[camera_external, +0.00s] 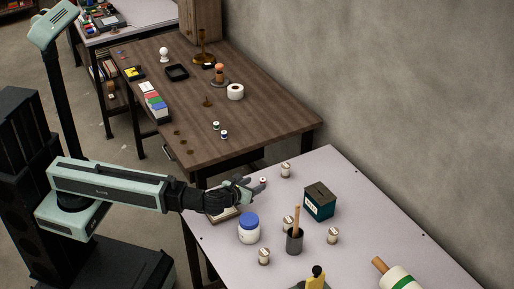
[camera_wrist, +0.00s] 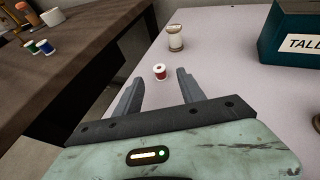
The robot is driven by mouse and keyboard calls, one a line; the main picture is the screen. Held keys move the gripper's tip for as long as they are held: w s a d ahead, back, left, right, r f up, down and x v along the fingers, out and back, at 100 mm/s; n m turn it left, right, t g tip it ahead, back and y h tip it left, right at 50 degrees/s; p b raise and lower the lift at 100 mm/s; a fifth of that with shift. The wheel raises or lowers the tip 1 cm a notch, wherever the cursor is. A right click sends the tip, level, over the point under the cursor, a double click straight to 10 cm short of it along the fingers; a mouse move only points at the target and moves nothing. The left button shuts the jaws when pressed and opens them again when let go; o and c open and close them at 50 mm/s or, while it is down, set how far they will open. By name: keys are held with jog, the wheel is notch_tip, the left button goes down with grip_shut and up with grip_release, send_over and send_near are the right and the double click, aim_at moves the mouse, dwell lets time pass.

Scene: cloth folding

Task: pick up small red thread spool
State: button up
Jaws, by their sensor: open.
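The small red thread spool (camera_wrist: 159,72) stands on the light table, just beyond the tips of my gripper (camera_wrist: 158,80) in the wrist view. It lies roughly centred between the two open fingers, and nothing is held. In the external view the small spool (camera_external: 263,181) shows as a tiny pale and red shape close to my gripper (camera_external: 256,186), near the table's far left edge. I cannot tell the exact gap between fingertips and spool.
A larger cream spool (camera_wrist: 175,38) stands behind the red one. A dark teal box (camera_wrist: 291,35) stands to the right. A blue-lidded jar (camera_external: 248,232) and a dark cup (camera_external: 294,241) stand nearer. A brown wooden table (camera_external: 270,110) adjoins at the left.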

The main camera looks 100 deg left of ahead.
aim_at(261, 181)
jog(key=b+x, duration=0.1)
jog(key=x, duration=0.4)
jog(key=shift+a+f+b, duration=0.1)
jog(key=shift+a+b, duration=0.15)
jog(key=shift+b, duration=0.1)
jog(key=shift+d, duration=0.1)
grip_shut()
